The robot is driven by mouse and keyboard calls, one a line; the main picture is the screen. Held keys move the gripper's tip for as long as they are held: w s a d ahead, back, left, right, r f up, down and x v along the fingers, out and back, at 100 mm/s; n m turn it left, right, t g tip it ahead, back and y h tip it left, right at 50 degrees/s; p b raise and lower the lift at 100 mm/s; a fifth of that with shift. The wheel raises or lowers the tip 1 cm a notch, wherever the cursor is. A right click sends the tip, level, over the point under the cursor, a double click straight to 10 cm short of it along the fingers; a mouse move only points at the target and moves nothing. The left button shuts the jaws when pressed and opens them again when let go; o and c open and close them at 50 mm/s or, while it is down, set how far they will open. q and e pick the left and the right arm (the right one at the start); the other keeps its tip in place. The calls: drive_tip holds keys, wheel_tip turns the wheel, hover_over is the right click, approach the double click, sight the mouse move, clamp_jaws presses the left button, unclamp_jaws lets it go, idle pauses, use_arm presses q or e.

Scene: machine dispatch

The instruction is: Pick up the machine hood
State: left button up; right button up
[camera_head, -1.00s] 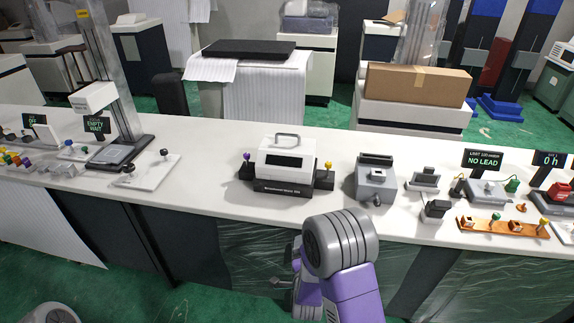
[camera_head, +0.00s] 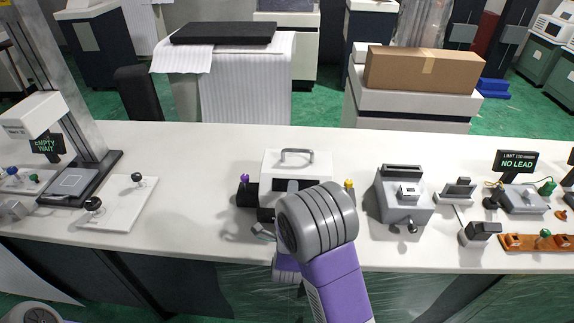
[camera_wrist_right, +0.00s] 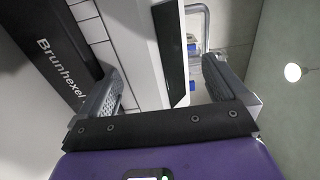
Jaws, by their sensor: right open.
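The machine hood (camera_head: 315,164) is a white box with a grey handle (camera_head: 297,155) on top, standing on a dark base on the white counter. My right arm covers part of its front in the head view. My right gripper (camera_wrist_right: 162,70) is open, facing the front of the machine in the right wrist view. The hood (camera_wrist_right: 142,40) and its dark front window show between and beyond the fingers, and the handle (camera_wrist_right: 204,22) is to the right. The fingers hold nothing. The dark base with lettering (camera_wrist_right: 55,62) is at the left. My left gripper is not in view.
Purple (camera_head: 245,179) and yellow (camera_head: 349,184) knobs flank the hood. A grey device (camera_head: 402,200) stands to its right, a white plate with black knobs (camera_head: 118,202) to its left. The counter behind the hood is clear.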

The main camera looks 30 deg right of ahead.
sight(297, 173)
drive_tip(key=x, duration=0.7)
drive_tip(key=shift+w+d, duration=0.15)
drive_tip(key=shift+d, duration=0.15)
drive_tip(key=shift+c, duration=0.3)
drive_tip(key=c, duration=1.2)
drive_tip(key=shift+c, duration=0.5)
